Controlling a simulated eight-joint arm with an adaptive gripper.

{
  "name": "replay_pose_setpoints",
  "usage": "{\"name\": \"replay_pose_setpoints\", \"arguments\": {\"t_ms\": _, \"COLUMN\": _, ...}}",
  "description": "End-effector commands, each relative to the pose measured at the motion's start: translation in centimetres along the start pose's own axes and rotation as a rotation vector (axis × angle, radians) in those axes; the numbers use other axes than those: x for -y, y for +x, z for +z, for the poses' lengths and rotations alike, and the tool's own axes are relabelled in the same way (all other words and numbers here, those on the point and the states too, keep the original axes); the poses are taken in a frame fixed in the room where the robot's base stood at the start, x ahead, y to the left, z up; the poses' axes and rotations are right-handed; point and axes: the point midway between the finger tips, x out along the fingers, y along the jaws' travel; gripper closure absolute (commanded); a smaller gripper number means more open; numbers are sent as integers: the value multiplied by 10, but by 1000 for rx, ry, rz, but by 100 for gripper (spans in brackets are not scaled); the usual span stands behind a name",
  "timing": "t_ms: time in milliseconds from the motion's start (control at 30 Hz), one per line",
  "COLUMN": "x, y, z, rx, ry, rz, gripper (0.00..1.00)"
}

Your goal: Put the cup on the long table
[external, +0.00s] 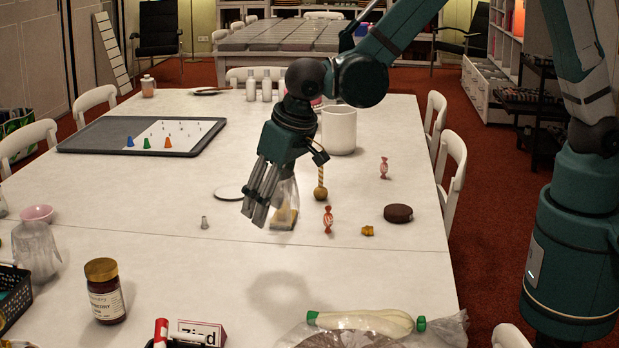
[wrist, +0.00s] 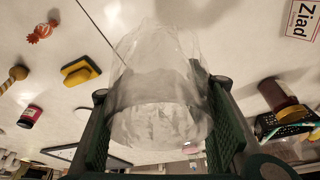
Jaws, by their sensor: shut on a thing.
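My gripper (external: 262,208) is shut on a clear, see-through cup (external: 287,192) above the long white table (external: 180,275). In the wrist view the cup (wrist: 160,85) sits between the two fingers of my gripper (wrist: 162,125), with one finger on each side. The cup's far part blurs into the pale tabletop. In the external view the fingers hide part of the cup, and a yellow thing shows through or behind it. A soft round shadow lies on the table in front of the gripper.
A white canister (external: 339,131), wrapped candies (external: 328,220), a brown disc (external: 398,213) and a grey tray (external: 90,136) stand around. A brown jar (external: 105,291), another clear vessel (external: 36,251) and a name sign (external: 203,332) are nearer.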

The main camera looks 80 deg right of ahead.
Motion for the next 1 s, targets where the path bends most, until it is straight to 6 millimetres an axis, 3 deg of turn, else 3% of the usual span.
{"name": "replay_pose_setpoints", "arguments": {"t_ms": 167, "x": 0, "y": 10, "z": 3, "rx": 0, "ry": 0, "rz": 0, "gripper": 70}}
{"name": "replay_pose_setpoints", "arguments": {"t_ms": 533, "x": -1, "y": 54, "z": 18, "rx": 0, "ry": 0, "rz": 0, "gripper": 70}}
{"name": "replay_pose_setpoints", "arguments": {"t_ms": 1000, "x": -1, "y": 60, "z": 21, "rx": 0, "ry": 0, "rz": 0, "gripper": 70}}
